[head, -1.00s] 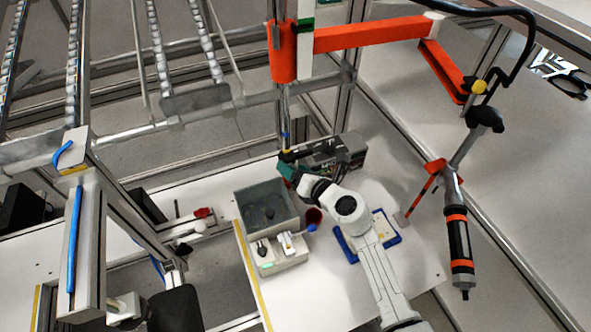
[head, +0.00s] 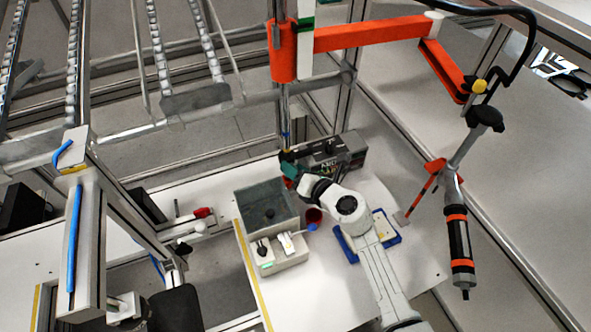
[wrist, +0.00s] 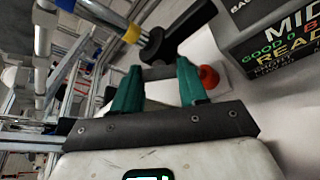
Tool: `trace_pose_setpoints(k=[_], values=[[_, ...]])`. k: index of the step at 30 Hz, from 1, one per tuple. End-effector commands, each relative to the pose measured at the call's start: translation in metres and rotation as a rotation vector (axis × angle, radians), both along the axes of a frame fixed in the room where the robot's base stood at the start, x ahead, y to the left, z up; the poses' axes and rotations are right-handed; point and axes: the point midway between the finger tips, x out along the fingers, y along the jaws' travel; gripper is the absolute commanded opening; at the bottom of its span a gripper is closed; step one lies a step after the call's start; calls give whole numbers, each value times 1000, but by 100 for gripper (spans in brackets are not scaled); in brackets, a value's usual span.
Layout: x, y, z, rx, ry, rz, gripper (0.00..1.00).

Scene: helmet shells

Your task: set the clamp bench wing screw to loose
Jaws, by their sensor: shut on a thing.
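My gripper (wrist: 160,80) has two green fingers, set apart, with a dark grey piece (wrist: 158,72) between their tips; I take this to be the wing screw. The fingers hide much of it, and its exact turn cannot be read. In the head view my gripper (head: 289,171) is at the back of the white bench, left of a dark box with a display. It hides the screw there. Just beyond the fingertips in the wrist view is a black rounded part (wrist: 155,46) with a thick black bar running to the upper right.
The display box (head: 345,152) stands close to the right of my gripper. A steel pole with a yellow ring (wrist: 133,30) comes down just beyond the fingers. A red knob (wrist: 208,76) sits by the right finger.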

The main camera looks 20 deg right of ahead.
Motion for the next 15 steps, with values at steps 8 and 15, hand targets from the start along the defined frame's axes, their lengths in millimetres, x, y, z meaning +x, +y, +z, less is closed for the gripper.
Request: trace_pose_setpoints(k=[8, 15], values=[[0, -1, -3, 136, 2, 0, 12], [0, -2, -5, 348, 2, -1, 12]])
